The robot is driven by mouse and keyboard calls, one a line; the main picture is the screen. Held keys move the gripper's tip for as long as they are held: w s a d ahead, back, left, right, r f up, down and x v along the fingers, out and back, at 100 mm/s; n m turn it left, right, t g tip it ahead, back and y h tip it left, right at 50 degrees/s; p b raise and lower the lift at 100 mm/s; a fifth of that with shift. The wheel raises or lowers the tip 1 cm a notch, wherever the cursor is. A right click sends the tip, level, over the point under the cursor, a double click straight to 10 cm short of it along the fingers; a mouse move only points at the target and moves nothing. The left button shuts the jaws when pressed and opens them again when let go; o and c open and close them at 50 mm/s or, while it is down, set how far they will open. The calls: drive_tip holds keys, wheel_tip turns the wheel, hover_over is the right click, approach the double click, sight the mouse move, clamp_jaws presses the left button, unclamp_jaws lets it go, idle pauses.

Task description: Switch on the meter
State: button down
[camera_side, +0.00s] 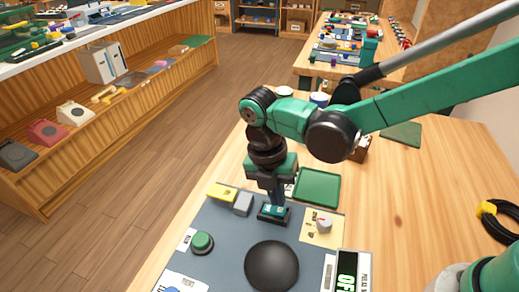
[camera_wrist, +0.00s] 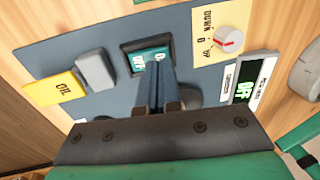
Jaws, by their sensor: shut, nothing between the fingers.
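A teal rocker switch (camera_side: 274,210) in a black frame sits on a blue-grey panel (camera_side: 228,222). The rocker also shows in the wrist view (camera_wrist: 150,56), with white lettering partly covered by my fingers. The meter's display (camera_side: 347,268) stands at the panel's right front and shows green letters, cut off at the picture's edge. In the wrist view the display (camera_wrist: 245,90) reads OFF. My gripper (camera_side: 276,200) is shut and empty, pointing down with its tips at the rocker. The tips also show in the wrist view (camera_wrist: 154,72). I cannot tell whether they touch it.
A grey block (camera_side: 243,204) and yellow label (camera_side: 221,192) lie left of the switch. A white knob (camera_side: 324,225) on a cream plate is to its right. A black dome (camera_side: 271,266) and green button (camera_side: 202,242) are in front. A green tray (camera_side: 318,188) lies behind.

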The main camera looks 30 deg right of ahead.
drive_tip(key=shift+s+d+f, duration=0.1)
drive_tip(key=shift+f, duration=0.6)
drive_tip(key=shift+s+d+f+t+y, duration=0.2)
drive_tip(key=shift+f+t+y, duration=0.15)
drive_tip(key=shift+t+y, duration=0.35)
drive_tip(key=shift+w+a, duration=0.1)
drive_tip(key=shift+w, duration=0.05)
drive_tip(key=shift+w+a, duration=0.5)
drive_tip(key=shift+a, duration=0.15)
wheel_tip(320, 180, up, 14)
drive_tip(key=shift+s+d+r, duration=0.2)
drive_tip(key=shift+s+d, duration=0.1)
drive_tip(key=shift+d, duration=0.15)
